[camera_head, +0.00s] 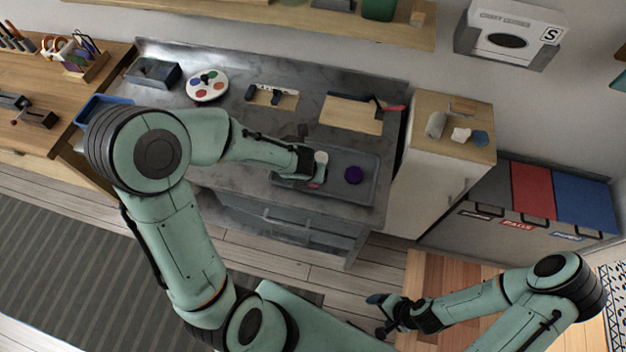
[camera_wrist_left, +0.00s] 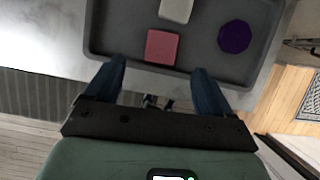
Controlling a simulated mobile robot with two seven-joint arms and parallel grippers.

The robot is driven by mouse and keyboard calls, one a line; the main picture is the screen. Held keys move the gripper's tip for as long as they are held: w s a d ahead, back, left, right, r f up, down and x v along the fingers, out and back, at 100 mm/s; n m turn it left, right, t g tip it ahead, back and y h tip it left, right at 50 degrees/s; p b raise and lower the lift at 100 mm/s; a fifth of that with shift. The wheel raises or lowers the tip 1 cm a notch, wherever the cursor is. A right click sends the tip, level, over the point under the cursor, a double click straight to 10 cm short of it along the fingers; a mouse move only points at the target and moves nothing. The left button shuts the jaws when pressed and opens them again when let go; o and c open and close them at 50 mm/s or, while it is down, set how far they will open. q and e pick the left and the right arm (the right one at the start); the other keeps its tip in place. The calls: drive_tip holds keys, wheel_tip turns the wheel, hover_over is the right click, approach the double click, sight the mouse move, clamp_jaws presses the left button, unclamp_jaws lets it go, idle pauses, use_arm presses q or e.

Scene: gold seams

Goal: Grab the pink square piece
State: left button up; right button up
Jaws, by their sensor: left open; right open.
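The pink square piece (camera_wrist_left: 162,46) lies flat in a dark grey tray (camera_wrist_left: 118,42), near the tray's front edge. In the head view only a bit of the pink piece (camera_head: 314,185) shows beside my left gripper (camera_head: 304,168). In the left wrist view my left gripper (camera_wrist_left: 158,82) is open, with its two fingers apart and the pink piece just beyond and between their tips. Nothing is between the fingers. My right gripper (camera_head: 384,314) is open and empty, low over the floor at the front right.
A white piece (camera_wrist_left: 176,9) lies just behind the pink one, and a purple round piece (camera_wrist_left: 234,37) lies to its right in the tray. A paint palette (camera_head: 207,85) and a wooden board (camera_head: 350,114) are farther back on the counter. A cabinet (camera_head: 428,185) stands right of the tray.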

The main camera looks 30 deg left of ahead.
use_arm(q)
drive_tip(key=shift+x, duration=1.05)
drive_tip(key=shift+f+b, duration=0.3)
drive_tip(key=b+x, duration=0.1)
drive_tip(key=x, duration=0.2)
drive_tip(key=shift+d+f, duration=0.1)
drive_tip(key=shift+f, duration=0.35)
drive_tip(key=shift+w+f+b, duration=0.15)
drive_tip(key=shift+f+b, duration=0.2)
drive_tip(key=shift+f, duration=0.1)
drive_tip(key=shift+w, duration=0.1)
use_arm(e)
drive_tip(key=s+f, duration=0.2)
drive_tip(key=f, duration=0.1)
drive_tip(key=shift+s+f, duration=0.25)
drive_tip(key=shift+s, duration=0.15)
use_arm(q)
drive_tip(key=shift+w, duration=0.1)
drive_tip(key=shift+c, duration=0.3)
drive_tip(key=c, duration=1.1)
drive_tip(key=shift+r, duration=0.1)
